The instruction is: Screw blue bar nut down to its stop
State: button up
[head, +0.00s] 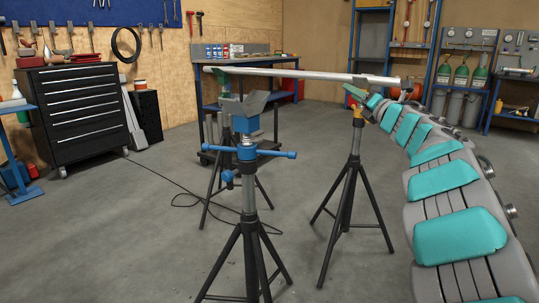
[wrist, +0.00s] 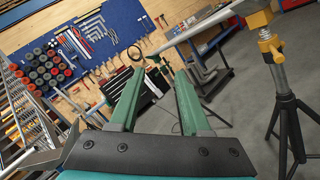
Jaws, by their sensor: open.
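The blue bar nut (head: 247,153) sits on the threaded post of the front stand (head: 248,205), with a bar arm sticking out to each side. Below the stand's grey V-shaped head (head: 243,103) is a blue block, with bare post between it and the nut. My gripper (head: 353,93) is up at the right, near the yellow-nut stand, well away from the blue nut. The wrist view shows its two green fingers (wrist: 160,73) apart, with nothing held between them. I cannot make out the blue nut in the wrist view.
A long grey pipe (head: 310,74) lies across the back stands. The right stand (head: 350,175) has a yellow nut (wrist: 270,46). A black tool chest (head: 80,110) stands at the left. Tripod legs spread over the floor; the floor left of the front stand is clear apart from a cable.

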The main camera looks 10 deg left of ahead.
jog(key=s+a+f+n+g+y, duration=0.3)
jog(key=a+f+n+g+y, duration=0.35)
jog(key=a+n, duration=0.2)
jog(key=n+g, duration=0.9)
jog(key=g, duration=0.1)
send_near(257, 151)
jog(key=shift+m+t+y, duration=0.25)
jog(key=shift+m+y, duration=0.1)
jog(key=shift+y, duration=0.1)
jog(key=shift+w+a+f, duration=0.15)
jog(key=shift+a+f, duration=0.05)
jog(key=shift+a, duration=1)
jog(key=shift+w+a+f, duration=0.1)
jog(key=shift+a+f, duration=0.05)
jog(key=shift+a, duration=1.05)
jog(key=shift+w+a+f, duration=0.15)
jog(key=shift+a+f, duration=0.05)
jog(key=shift+a, duration=1)
jog(key=shift+c, duration=0.4)
grip_shut()
